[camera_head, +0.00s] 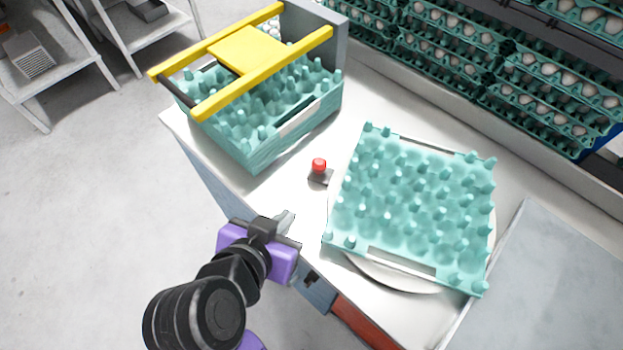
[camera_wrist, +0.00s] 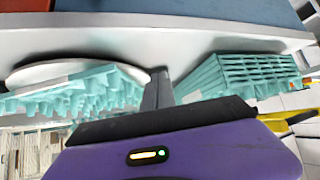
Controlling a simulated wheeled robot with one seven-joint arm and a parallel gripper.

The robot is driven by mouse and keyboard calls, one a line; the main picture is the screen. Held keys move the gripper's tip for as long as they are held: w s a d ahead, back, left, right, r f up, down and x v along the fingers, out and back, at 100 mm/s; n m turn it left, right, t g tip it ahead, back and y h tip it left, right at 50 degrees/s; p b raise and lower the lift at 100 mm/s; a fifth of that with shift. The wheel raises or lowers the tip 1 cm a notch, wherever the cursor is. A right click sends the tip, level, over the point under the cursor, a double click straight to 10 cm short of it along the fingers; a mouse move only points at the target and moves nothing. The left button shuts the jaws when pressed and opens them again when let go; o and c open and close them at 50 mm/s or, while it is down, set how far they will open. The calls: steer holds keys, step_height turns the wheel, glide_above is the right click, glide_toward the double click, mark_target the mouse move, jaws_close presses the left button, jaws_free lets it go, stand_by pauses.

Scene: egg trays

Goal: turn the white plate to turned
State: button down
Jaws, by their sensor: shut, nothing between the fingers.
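The white plate (camera_head: 400,280) is a round disc on the white tabletop, mostly hidden under a teal egg tray (camera_head: 410,205). Its front rim shows below the tray, and a little shows at the right. The tray on it looks empty and sits slightly turned. The plate (camera_wrist: 78,70) and the tray (camera_wrist: 75,92) also show in the wrist view, at the left. My gripper (camera_head: 287,218) is shut and empty. It is over the table's front edge, left of the plate and apart from it. Its fingers (camera_wrist: 158,88) show in the wrist view's middle.
A red button (camera_head: 319,165) stands between the plate and a stack of teal trays (camera_head: 255,155) under a yellow frame (camera_head: 250,50). Shelves of egg-filled trays (camera_head: 450,60) line the back. A grey surface (camera_head: 550,270) lies at the right. White tabletop (camera_head: 305,210) is bare near the button.

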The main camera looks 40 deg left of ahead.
mark_target(311, 181)
steer(key=x, duration=0.8)
steer(key=shift+w+f, duration=0.1)
steer(key=shift+f, duration=0.05)
steer(key=shift+w+a+p, duration=0.2)
steer(key=shift+w, duration=0.4)
steer(key=shift+w+a+p, duration=0.2)
steer(key=shift+w, duration=0.4)
steer(key=shift+w+a, duration=0.25)
steer(key=shift+w, duration=0.5)
steer(key=shift+w+a+f+m+b, duration=0.1)
steer(key=shift+w+a+m+b, duration=0.2)
steer(key=shift+w, duration=0.2)
steer(key=w+m+h+b, duration=0.1)
steer(key=w, duration=0.1)
steer(key=w+a+m+b, duration=0.1)
steer(key=w, duration=0.1)
steer(key=w+a+h+b, duration=0.1)
steer(key=w, duration=0.1)
steer(key=shift+w+a+m+h, duration=0.1)
steer(key=shift+w+m+h, duration=0.2)
steer(key=shift+w+m, duration=0.1)
steer(key=shift+w, duration=0.35)
steer(key=shift+w+r, duration=0.15)
steer(key=shift+r, duration=0.05)
